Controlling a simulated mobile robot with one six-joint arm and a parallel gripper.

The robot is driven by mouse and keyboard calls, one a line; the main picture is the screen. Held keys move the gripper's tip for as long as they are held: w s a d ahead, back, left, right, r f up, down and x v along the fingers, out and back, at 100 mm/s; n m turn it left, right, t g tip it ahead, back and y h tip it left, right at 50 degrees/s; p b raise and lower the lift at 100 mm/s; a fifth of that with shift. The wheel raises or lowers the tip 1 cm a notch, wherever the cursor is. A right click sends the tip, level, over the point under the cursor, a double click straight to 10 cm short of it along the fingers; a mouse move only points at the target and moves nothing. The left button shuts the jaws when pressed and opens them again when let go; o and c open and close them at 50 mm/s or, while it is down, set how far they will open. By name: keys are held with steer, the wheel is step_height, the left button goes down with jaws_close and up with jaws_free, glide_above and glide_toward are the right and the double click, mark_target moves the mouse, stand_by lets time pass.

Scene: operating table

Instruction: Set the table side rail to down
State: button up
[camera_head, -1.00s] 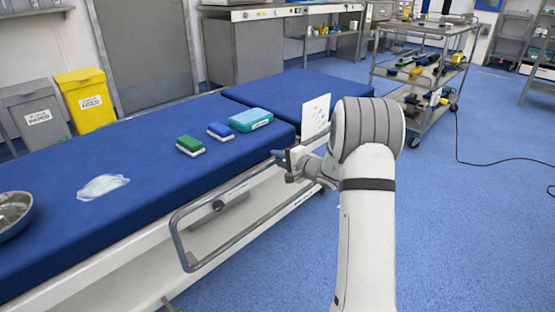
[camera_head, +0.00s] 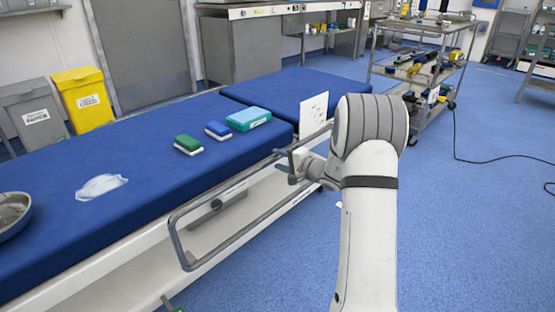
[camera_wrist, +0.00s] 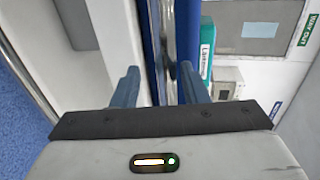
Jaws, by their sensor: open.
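The side rail (camera_head: 172,240) is a grey metal loop along the near long side of the blue-topped operating table (camera_head: 60,165). Its upper bar runs close to the mattress edge. My gripper (camera_head: 281,160) is at the far part of this upper bar, partly hidden by my own wrist. In the wrist view my gripper (camera_wrist: 159,70) has its two blue-grey fingers apart. The grey rail bar (camera_wrist: 168,40) runs between them, nearer the right finger. Whether a finger touches the bar I cannot tell.
On the mattress are a green sponge (camera_head: 188,145), a blue sponge (camera_head: 218,131), a teal box (camera_head: 248,119), a mask (camera_head: 101,187) and a metal bowl (camera_head: 12,215). A white card (camera_head: 313,115) stands near my wrist. A loaded trolley (camera_head: 425,85) stands behind.

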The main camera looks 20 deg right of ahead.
steer(key=p+v, duration=0.1)
steer(key=v, duration=0.5)
steer(key=shift+s+p, duration=0.15)
steer(key=shift+p, duration=0.15)
steer(key=shift+d, duration=0.1)
steer(key=s+a+r+n+g+p, duration=0.3)
steer(key=s+a+r+p, duration=0.3)
steer(key=r, duration=0.2)
steer(key=s+a+r+n+g+y+p, duration=0.1)
steer(key=s+a+r+n+g+p, duration=0.15)
steer(key=s+a+r+p, duration=0.45)
steer(key=s+a+r+n+g+p, duration=0.2)
steer(key=s+a+r+g+p, duration=0.3)
steer(key=r, duration=0.5)
steer(key=s+d+r+n+h+p, duration=0.2)
steer(key=s+d+r+h+p, duration=0.1)
steer(key=s+r+p, duration=0.6)
steer(key=s+d+r+n+h+p, duration=0.2)
steer(key=s+r+h+p, duration=0.3)
steer(key=s+r+p, duration=0.3)
step_height(320, 180, up, 3)
steer(key=d+p, duration=0.1)
steer(key=p, duration=0.2)
steer(key=shift+s+h, duration=0.35)
steer(key=shift+h, duration=0.05)
steer(key=shift+d+n+g, duration=0.1)
steer(key=shift+n+g, duration=0.15)
